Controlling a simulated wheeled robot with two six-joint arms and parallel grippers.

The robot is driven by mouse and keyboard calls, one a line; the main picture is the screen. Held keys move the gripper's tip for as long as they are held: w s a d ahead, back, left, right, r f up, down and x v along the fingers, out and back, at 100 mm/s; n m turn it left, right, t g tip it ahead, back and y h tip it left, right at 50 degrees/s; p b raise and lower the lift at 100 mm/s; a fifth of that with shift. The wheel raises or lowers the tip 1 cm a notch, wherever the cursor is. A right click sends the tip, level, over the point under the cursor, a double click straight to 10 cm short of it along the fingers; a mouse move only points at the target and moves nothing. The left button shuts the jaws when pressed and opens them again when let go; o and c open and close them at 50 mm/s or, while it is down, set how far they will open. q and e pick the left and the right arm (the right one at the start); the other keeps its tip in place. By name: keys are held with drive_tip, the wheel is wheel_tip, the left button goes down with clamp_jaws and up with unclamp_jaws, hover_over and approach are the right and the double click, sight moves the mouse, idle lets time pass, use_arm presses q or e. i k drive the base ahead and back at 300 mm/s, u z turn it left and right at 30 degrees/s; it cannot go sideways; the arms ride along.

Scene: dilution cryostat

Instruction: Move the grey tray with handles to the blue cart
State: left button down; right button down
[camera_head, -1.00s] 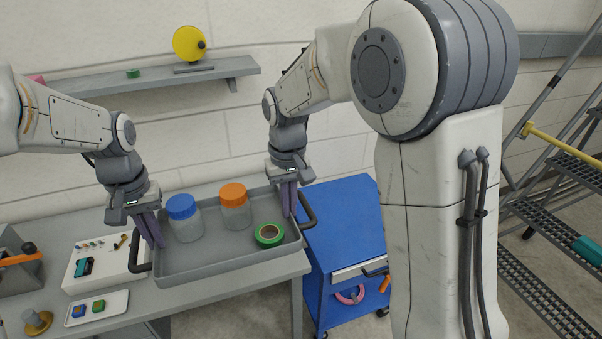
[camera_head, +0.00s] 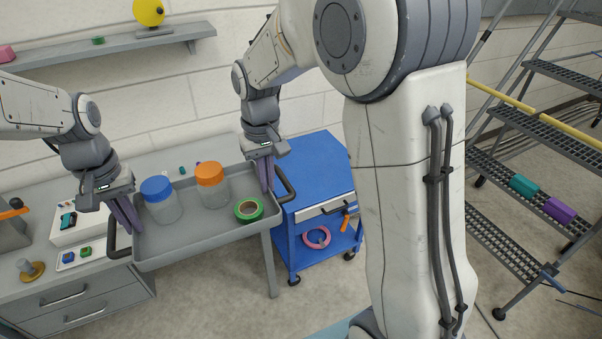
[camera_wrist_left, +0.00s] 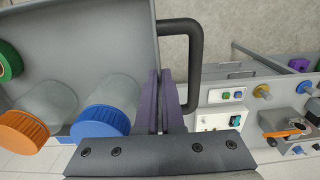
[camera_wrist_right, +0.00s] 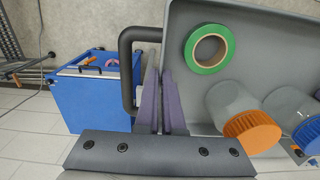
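The grey tray (camera_head: 205,240) is in the middle of the head view, with black handles at its left and right ends. It carries a blue-lidded jar (camera_head: 160,200), an orange-lidded jar (camera_head: 212,186) and a roll of green tape (camera_head: 248,209). My left gripper (camera_head: 128,215) is closed on its left wall, beside the handle (camera_wrist_left: 195,60). My right gripper (camera_head: 266,175) is closed on its right wall. The tray sticks out past the bench front; whether it still touches the bench is unclear. The blue cart (camera_head: 315,170) stands right of the bench, its top bare.
A pink ring (camera_head: 316,238) lies on the cart's lower shelf. Black-stepped stairs (camera_head: 530,190) stand at right. A wall shelf (camera_head: 110,45) runs behind.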

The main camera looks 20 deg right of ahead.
sight(315, 168)
drive_tip(key=k, duration=0.75)
drive_tip(key=z, duration=0.45)
drive_tip(key=i, duration=0.4)
drive_tip(key=z, duration=1.15)
drive_tip(key=i, duration=1.75)
drive_tip(key=u, duration=0.9)
drive_tip(key=i, duration=0.8)
drive_tip(key=u, duration=0.7)
